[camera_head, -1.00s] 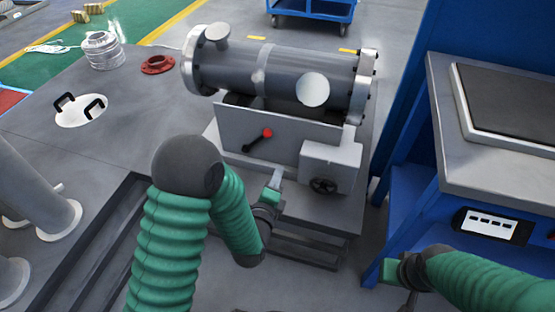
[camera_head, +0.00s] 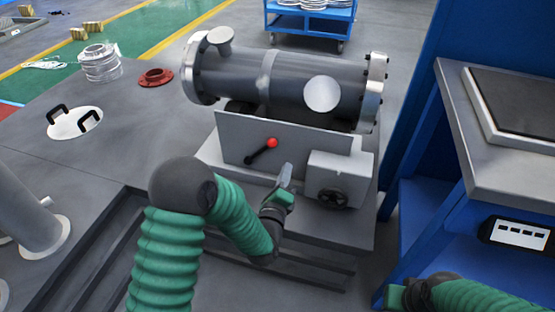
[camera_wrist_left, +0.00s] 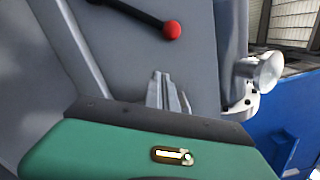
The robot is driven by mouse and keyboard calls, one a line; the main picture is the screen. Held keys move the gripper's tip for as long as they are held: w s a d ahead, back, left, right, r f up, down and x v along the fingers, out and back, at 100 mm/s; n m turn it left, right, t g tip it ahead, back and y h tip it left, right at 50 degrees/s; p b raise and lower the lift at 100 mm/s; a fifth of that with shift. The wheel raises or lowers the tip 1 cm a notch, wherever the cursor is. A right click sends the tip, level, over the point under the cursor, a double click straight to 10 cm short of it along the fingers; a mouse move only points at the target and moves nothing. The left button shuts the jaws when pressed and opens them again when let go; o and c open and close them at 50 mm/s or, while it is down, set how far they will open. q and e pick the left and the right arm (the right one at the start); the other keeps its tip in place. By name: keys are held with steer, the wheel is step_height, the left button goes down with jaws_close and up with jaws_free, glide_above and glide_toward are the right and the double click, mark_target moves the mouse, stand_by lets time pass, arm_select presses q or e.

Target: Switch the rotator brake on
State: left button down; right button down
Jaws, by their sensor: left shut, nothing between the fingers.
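The rotator brake appears to be the black lever with a red ball knob (camera_head: 271,143) on the grey front plate (camera_head: 300,140) below the flanged shell (camera_head: 285,80). The lever slants from its lower-left pivot up to the knob at the right. My left gripper (camera_head: 287,172) is shut and empty, below and slightly right of the knob, apart from it. In the left wrist view the red knob (camera_wrist_left: 172,30) is above the shut fingers (camera_wrist_left: 166,92). My right gripper (camera_head: 393,297) is at the bottom right; its fingers are not clear.
A grey box with a black handwheel (camera_head: 333,198) stands right of my left gripper. A blue cabinet (camera_head: 425,225) is at the right. A red flange (camera_head: 155,77) and a white plate with two black handles (camera_head: 75,122) lie on the left surface.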

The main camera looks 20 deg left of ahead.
mark_target(263, 150)
arm_select(q)
steer(key=w+b, duration=0.1)
steer(key=w, duration=0.2)
steer(key=shift+w, duration=0.4)
steer(key=a, duration=0.1)
steer(key=a+r+b, duration=0.1)
steer(key=shift+w+a+r, duration=0.15)
steer(key=shift+a+r, duration=0.05)
steer(key=shift+a, duration=0.1)
steer(key=shift+w+a+r, duration=0.1)
steer(key=shift+a+r, duration=0.2)
steer(key=shift+a, duration=0.1)
steer(key=shift+d, duration=0.1)
steer(key=shift+r, duration=0.1)
